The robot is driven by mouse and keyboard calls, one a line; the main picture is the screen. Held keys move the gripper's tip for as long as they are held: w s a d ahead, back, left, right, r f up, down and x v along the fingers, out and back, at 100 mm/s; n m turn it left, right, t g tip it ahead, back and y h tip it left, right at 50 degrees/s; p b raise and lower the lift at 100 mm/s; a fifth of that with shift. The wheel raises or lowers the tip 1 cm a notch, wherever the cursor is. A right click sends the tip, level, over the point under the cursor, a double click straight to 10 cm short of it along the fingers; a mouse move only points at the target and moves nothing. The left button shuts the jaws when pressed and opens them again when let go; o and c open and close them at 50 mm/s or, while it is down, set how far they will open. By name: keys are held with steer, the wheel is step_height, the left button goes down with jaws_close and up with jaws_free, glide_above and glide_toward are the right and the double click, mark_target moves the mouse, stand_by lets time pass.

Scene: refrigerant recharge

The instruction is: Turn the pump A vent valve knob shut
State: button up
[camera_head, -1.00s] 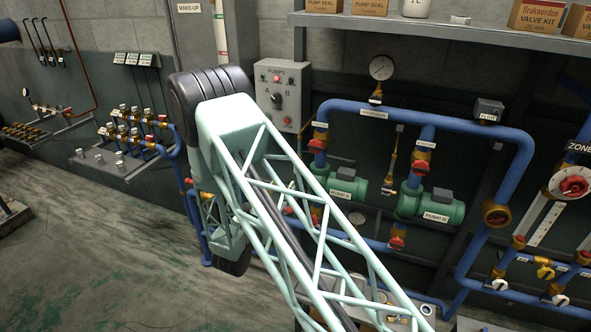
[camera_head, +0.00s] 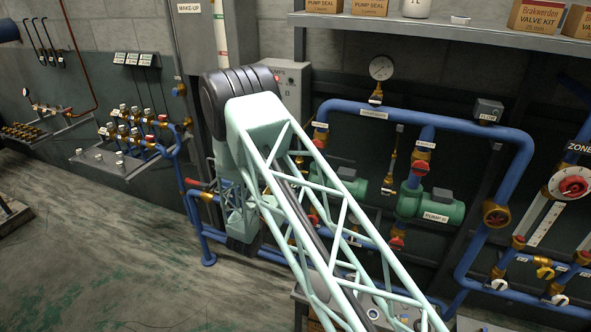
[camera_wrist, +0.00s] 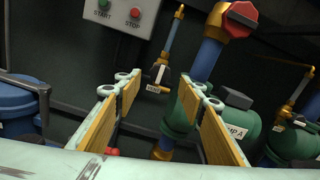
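The pump A vent valve (camera_wrist: 160,74) shows in the wrist view on a thin blue and brass pipe, with a small pale handle and a label below it. My gripper (camera_wrist: 157,84) is open, its two tan-padded fingers on either side of the valve in the picture. I see no contact, and the depth gap is hard to judge. The green pump A (camera_wrist: 238,132) is right of the fingers, partly covered by the right one.
A red octagonal knob (camera_wrist: 238,18) on the thick blue pipe is at upper right in the wrist view. A START/STOP panel (camera_wrist: 122,14) is above left, and a blue container (camera_wrist: 20,108) is at left. Pump B (camera_head: 436,207) and a blue overhead pipe (camera_head: 455,119) are right of my arm.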

steer(key=shift+x, duration=3.45)
steer(key=c, duration=0.9)
